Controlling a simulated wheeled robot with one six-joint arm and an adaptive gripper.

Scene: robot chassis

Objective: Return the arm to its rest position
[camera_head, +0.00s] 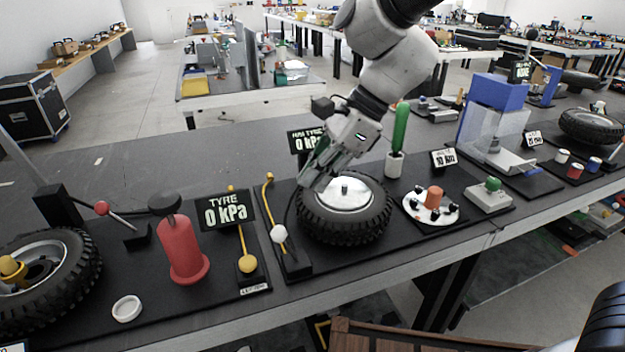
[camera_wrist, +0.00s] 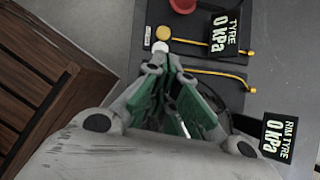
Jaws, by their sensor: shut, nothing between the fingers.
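My arm reaches down from the top of the head view, and my gripper (camera_head: 312,178) is at its end, tilted down and to the left. It is over the left part of a black tyre with a silver hub (camera_head: 343,196); I cannot tell if it touches it. In the wrist view my gripper (camera_wrist: 170,68) has its grey fingers with green pads drawn together, shut and empty. Part of the tyre is hidden behind the gripper in the head view.
Left of the gripper are a yellow-hosed stand with a white ball (camera_head: 278,233), a TYRE gauge (camera_head: 225,211) and a red pump (camera_head: 183,250). A green-handled tool (camera_head: 400,128) stands right behind the tyre. A brown slatted wooden surface (camera_wrist: 40,80) lies left in the wrist view.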

